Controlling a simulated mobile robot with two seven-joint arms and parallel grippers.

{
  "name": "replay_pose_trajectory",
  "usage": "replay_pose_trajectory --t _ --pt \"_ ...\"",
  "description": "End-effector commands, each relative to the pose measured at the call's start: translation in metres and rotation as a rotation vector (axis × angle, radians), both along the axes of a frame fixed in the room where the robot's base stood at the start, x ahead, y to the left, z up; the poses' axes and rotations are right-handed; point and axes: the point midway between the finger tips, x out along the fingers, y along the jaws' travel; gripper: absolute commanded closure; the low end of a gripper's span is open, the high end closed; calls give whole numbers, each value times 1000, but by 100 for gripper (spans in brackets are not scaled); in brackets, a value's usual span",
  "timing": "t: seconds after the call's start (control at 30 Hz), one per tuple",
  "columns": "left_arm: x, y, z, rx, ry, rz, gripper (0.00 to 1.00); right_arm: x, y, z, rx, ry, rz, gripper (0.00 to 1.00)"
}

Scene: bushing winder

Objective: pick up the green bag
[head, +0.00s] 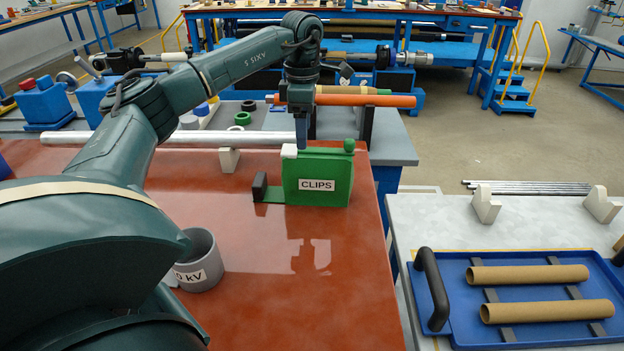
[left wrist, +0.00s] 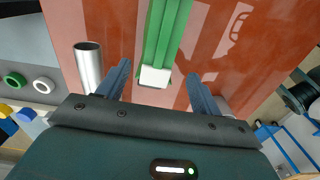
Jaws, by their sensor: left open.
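The green bag (head: 338,172) stands upright on the red-brown table (head: 270,270), with a white label reading CLIPS on its front. A white piece (head: 289,151) sits at its top left corner and a green knob at its top right. My left gripper (head: 302,135) is above the bag's top, pointing down, open. In the left wrist view the bag (left wrist: 166,35) and the white piece (left wrist: 155,77) lie between the two spread fingers, with gaps on both sides. I cannot tell how far the fingertips reach down beside the bag. My right gripper is not in view.
A grey cup (head: 200,262) stands near my left arm. A silver tube (head: 165,138) lies behind the bag, and an orange tube (head: 365,101) is behind it. A black-ended green strip (head: 270,194) adjoins the bag. At right, a blue tray (head: 468,338) holds brown tubes.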

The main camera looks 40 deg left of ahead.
Motion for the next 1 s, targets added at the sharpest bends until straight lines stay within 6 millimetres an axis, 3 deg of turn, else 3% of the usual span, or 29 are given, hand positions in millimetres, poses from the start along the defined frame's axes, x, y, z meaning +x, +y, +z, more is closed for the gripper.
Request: replay_pose_trajectory --t 0.1,0.37,0.63,0.93,1.0 --pt "-1 1 -20 0 3 1 35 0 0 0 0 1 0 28" --pt "0 0 -40 0 1 1 35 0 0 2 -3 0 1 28" --pt "0 0 -78 0 1 1 35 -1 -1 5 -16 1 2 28" --pt "1 0 -85 0 -1 0 35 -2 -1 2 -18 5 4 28" --pt "1 0 -84 0 -1 0 39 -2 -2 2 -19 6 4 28"
